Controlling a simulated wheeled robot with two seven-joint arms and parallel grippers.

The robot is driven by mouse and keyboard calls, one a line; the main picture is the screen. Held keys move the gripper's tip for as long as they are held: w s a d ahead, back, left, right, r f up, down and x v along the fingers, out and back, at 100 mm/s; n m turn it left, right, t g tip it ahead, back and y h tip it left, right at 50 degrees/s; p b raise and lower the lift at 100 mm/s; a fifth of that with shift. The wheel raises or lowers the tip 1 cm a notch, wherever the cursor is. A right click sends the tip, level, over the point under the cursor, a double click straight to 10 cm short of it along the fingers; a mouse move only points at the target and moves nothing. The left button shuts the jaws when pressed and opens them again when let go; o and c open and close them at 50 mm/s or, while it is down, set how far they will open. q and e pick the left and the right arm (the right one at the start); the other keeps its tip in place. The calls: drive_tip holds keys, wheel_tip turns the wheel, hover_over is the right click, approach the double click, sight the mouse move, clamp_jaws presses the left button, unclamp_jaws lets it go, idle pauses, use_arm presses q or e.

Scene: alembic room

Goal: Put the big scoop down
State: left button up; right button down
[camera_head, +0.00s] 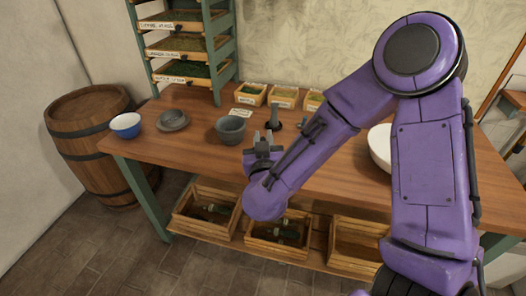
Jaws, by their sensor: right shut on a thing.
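My right gripper (264,143), on the purple arm from the right, is over the front part of the wooden table (190,143). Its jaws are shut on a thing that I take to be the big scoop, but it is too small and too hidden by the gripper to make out. A dark grey upright piece with a dark round foot (273,116) shows just behind the gripper; I cannot tell whether it is part of the scoop. My left gripper is not in view.
A grey mortar-like bowl (231,129), a grey round stone piece (173,121) and a blue bowl (126,125) stand left of the gripper. A white bowl (381,148) is partly behind my arm. Small labelled boxes (285,98) line the back. Bare wood shows at front left.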

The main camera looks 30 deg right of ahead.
drive_tip(key=w+d+f, duration=0.1)
drive_tip(key=w+f, duration=0.2)
drive_tip(key=f, duration=0.1)
drive_tip(key=w+d+f+p, duration=0.1)
drive_tip(key=w+d+f, duration=0.1)
drive_tip(key=w+f, duration=0.1)
drive_tip(key=w+d+f, duration=0.2)
drive_tip(key=w+f, duration=0.2)
drive_tip(key=f, duration=0.1)
drive_tip(key=shift+d+p, duration=0.15)
drive_tip(key=shift+p, duration=0.15)
drive_tip(key=shift+s, duration=0.1)
drive_tip(key=c, duration=1)
unclamp_jaws()
drive_tip(key=shift+f, duration=0.1)
